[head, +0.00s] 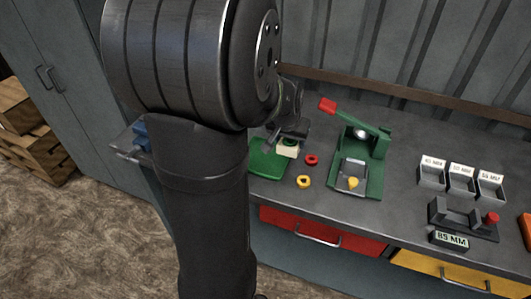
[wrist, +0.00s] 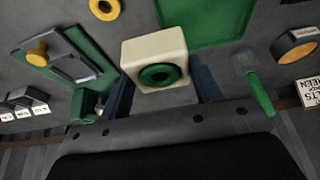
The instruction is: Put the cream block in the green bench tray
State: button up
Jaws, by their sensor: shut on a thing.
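The cream block (wrist: 153,50) is held between the two dark fingers of my gripper (wrist: 163,85) in the wrist view. A green ring shape with a dark centre (wrist: 157,75) shows on the block's near face. In the head view the cream block (head: 287,149) is at my gripper (head: 292,134), over or at the right edge of the green bench tray (head: 266,161). The tray (wrist: 215,18) shows beyond and right of the block in the wrist view. I cannot tell whether the block touches the tray. My arm hides the tray's left part in the head view.
A red ring (head: 311,160) and a yellow ring (head: 304,182) lie right of the tray. A green-handled brush (wrist: 258,88) lies beside the tray.

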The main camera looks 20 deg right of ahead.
jog(key=w+a+f, duration=0.1)
jog(key=w, duration=0.1)
jog(key=w+a+f, duration=0.1)
jog(key=w+f, duration=0.1)
jog(key=w, duration=0.1)
jog(key=w+a+f, duration=0.2)
jog(key=shift+w+a+f, duration=0.1)
jog(key=shift+w+f, duration=0.05)
jog(key=shift+w, duration=0.2)
jog(key=shift+f, duration=2)
jog(key=o, duration=1.2)
jog(key=shift+f, duration=0.2)
jog(key=shift+c, duration=0.2)
jog(key=shift+r, duration=0.1)
jog(key=v, duration=1.2)
jog(key=shift+a, duration=0.1)
